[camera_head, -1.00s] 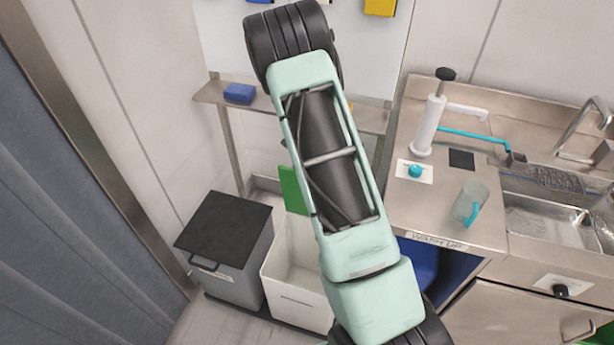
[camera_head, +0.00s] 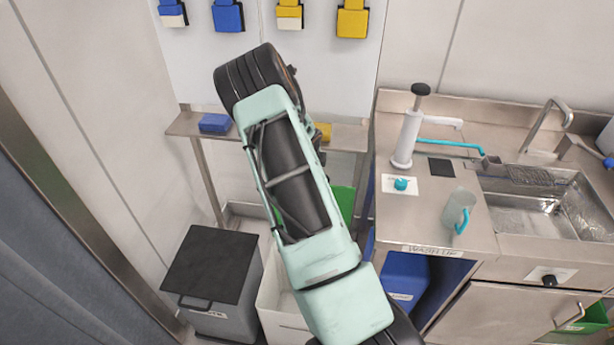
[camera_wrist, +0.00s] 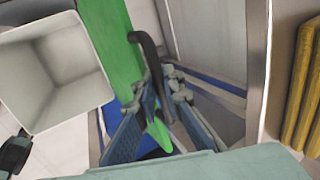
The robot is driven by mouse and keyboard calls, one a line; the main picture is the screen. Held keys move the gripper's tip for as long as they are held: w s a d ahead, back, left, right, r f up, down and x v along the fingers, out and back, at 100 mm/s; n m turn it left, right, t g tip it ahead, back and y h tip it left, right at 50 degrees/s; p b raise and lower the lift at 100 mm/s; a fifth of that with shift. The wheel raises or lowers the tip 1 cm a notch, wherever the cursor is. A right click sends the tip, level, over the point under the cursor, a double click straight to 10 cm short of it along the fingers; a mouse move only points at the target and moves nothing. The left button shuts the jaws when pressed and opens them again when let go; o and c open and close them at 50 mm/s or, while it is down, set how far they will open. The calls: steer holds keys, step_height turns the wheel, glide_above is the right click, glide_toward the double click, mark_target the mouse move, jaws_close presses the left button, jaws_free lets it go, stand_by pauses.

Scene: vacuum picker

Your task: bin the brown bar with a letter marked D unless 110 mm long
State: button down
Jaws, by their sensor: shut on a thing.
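My gripper (camera_wrist: 165,85) shows in the wrist view with its jaws closed around a dark, curved, hook-like piece (camera_wrist: 148,50). A green pointed part (camera_wrist: 158,133) shows between the fingers; I cannot tell if it belongs to the held thing. In the head view my arm hides the gripper. I see no brown bar and no letter D. An open white bin (camera_head: 275,310) stands on the floor, partly behind my arm; it also shows empty in the wrist view (camera_wrist: 57,70), left of my gripper.
A grey bin with a black lid (camera_head: 212,265) stands left of the white bin. A blue block (camera_head: 214,123) lies on a narrow shelf (camera_head: 185,125). A counter with a sink (camera_head: 525,212), a white pump (camera_head: 408,138) and a jug (camera_head: 456,207) is at right. A blue bin (camera_head: 402,278) is below.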

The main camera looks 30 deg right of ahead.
steer(key=shift+w+r, duration=0.1)
steer(key=shift+w, duration=0.05)
steer(key=c, duration=2)
jaws_free()
steer(key=shift+c, duration=0.2)
steer(key=v, duration=1.2)
